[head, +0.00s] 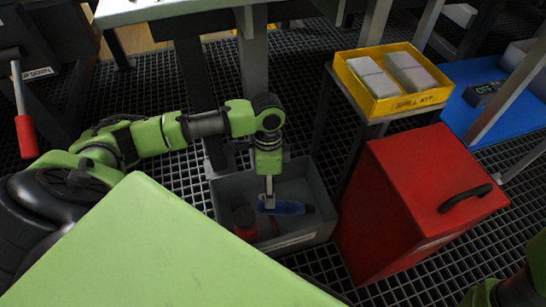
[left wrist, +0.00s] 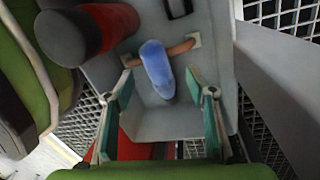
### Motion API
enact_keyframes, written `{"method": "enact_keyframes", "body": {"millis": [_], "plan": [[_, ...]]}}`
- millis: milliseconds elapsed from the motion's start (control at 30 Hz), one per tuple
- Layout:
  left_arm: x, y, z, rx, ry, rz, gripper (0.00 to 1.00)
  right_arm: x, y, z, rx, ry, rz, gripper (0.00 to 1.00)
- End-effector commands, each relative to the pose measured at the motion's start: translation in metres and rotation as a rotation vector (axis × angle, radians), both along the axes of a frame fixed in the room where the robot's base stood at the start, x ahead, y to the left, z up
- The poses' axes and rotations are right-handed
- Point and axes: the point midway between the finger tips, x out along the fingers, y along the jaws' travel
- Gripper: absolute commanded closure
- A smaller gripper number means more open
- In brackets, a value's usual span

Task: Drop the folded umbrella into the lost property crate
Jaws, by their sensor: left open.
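The lost property crate (head: 220,190) is a grey open bin on the grating floor; its pale inner wall also shows in the left wrist view (left wrist: 165,122). A blue elongated thing, which looks like the folded umbrella (head: 290,208), lies inside it. In the left wrist view the umbrella (left wrist: 158,68) lies across a brown strip, beyond and between my fingertips. My left gripper (head: 268,200) points down into the crate, right by the umbrella; in its own view its jaws (left wrist: 162,95) are apart with nothing clamped. My right gripper is outside the picture.
A red and black cylinder (head: 244,222) is also in the crate. A red cabinet with a black handle (head: 420,190) stands close to the crate's right. Behind it, a yellow spill kit tray (head: 395,105) sits on a stand. Table legs rise behind the crate.

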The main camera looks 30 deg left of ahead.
Motion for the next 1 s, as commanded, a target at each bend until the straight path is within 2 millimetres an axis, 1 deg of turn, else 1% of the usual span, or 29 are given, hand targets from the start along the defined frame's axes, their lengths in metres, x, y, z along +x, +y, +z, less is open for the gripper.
{"method": "enact_keyframes", "body": {"millis": [200,400,567,1000], "plan": [[0.007,0.003,0.036,-0.001,-0.007,0.001,0.49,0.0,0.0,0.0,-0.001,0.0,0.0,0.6],[0.009,0.006,0.063,-0.001,-0.004,0.0,0.49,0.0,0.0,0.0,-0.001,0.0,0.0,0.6],[0.009,0.006,0.069,0.0,-0.001,0.0,0.49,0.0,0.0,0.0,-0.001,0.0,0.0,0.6],[0.009,0.006,0.069,0.0,-0.001,0.0,0.49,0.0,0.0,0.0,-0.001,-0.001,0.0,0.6]]}}
